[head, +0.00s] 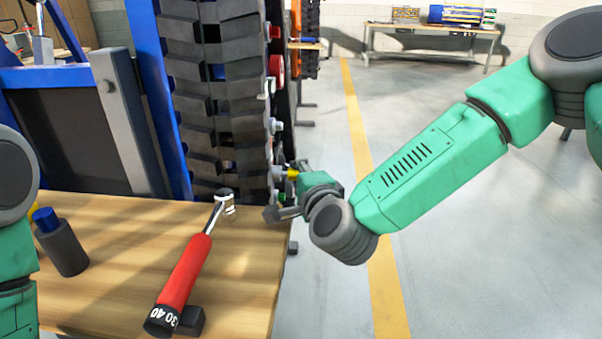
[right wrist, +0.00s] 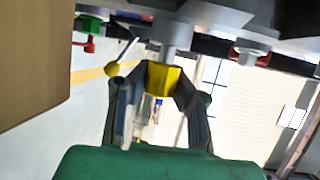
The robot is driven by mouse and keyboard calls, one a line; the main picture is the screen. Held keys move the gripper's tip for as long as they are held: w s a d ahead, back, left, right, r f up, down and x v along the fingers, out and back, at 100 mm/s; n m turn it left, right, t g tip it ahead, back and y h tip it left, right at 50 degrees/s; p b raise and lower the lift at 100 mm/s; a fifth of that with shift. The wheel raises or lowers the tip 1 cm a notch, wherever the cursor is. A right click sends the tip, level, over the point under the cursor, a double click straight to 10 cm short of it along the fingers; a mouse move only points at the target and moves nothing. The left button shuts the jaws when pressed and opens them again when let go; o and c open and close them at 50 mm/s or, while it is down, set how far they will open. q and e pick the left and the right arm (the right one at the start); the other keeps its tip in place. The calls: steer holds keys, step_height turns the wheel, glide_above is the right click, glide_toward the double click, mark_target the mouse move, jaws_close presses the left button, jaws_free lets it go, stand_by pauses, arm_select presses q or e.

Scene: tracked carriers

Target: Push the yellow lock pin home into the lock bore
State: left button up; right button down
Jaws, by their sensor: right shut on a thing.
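The yellow lock pin (right wrist: 163,79) is between the two fingertips of my right gripper (right wrist: 162,88) in the right wrist view. The fingers are shut on it. Its far end meets a grey round boss (right wrist: 171,36), which appears to hold the lock bore. The bore's mouth is hidden and I cannot tell how deep the pin sits. In the head view a small patch of the yellow pin (head: 293,173) shows at the side of the track, just beyond my right gripper (head: 287,196). My left gripper is out of view.
The tall black track (head: 218,100) stands behind the wooden bench (head: 110,225). A red-handled torque wrench (head: 187,270) and a dark cylinder with a blue top (head: 62,245) are on the bench. A yellow-knobbed lever (right wrist: 113,69) is left of the pin. Open floor lies right.

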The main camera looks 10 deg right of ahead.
steer(key=shift+w+a, duration=0.15)
steer(key=shift+a, duration=0.5)
steer(key=c, duration=1.5)
jaws_free()
steer(key=shift+a, duration=0.15)
steer(key=shift+o, duration=0.2)
steer(key=shift+w+a, duration=0.1)
steer(key=shift+a, duration=0.05)
steer(key=s+d+r, duration=0.1)
steer(key=s, duration=1)
steer(key=shift+s+d+r, duration=0.2)
steer(key=shift+s+d, duration=0.05)
steer(key=shift+s, duration=0.15)
